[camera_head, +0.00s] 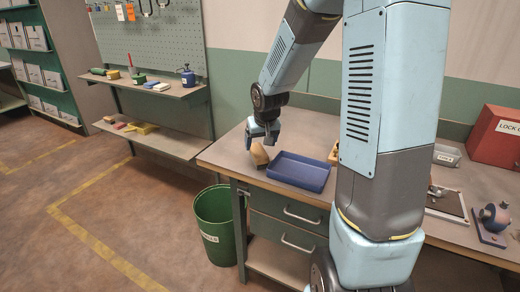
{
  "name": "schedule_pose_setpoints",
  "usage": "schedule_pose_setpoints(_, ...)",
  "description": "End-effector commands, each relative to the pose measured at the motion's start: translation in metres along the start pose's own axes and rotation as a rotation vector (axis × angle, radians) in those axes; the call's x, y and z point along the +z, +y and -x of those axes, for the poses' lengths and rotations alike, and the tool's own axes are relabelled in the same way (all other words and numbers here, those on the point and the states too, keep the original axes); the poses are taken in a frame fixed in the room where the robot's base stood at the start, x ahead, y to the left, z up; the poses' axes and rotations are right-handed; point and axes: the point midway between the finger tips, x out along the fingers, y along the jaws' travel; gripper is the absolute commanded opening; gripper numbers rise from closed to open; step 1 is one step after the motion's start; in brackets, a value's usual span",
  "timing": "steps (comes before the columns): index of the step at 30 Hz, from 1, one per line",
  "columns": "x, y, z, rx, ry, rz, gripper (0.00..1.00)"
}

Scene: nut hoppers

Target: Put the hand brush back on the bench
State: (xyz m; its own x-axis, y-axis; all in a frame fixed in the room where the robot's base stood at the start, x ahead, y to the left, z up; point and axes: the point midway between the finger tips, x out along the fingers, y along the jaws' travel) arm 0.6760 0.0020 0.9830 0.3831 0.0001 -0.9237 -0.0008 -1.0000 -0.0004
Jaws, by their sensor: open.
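A tan, wood-coloured piece that looks like the hand brush (259,155) is at the left part of the bench (227,158), near the front edge. It seems tilted, and its bristles cannot be made out. My gripper (262,140) points down just above it, with open jaws. Its fingertips are close to the top of the piece; I cannot tell whether they touch it.
A blue tray (298,171) lies right of the brush. A wooden block (333,154), a grey bin (446,155), a red lock box (496,137) and a clamp-like fixture (493,217) stand farther right. A green bin (214,226) is on the floor. Shelves (155,90) stand left.

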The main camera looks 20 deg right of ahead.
Motion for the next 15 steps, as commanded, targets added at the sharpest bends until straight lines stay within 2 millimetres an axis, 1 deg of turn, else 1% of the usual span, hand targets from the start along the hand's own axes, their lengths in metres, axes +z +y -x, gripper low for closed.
schedule_pose_setpoints(1, -0.001, 0.001, 0.009, 0.001, 0.003, -0.001, 0.81)
schedule_pose_setpoints(6, -0.001, 0.0, 0.033, 0.001, 0.003, -0.001, 0.81)
schedule_pose_setpoints(9, 0.0, 0.0, 0.044, 0.001, 0.002, 0.0, 0.81)
schedule_pose_setpoints(15, 0.0, -0.001, 0.057, 0.0, 0.001, 0.001, 0.81)
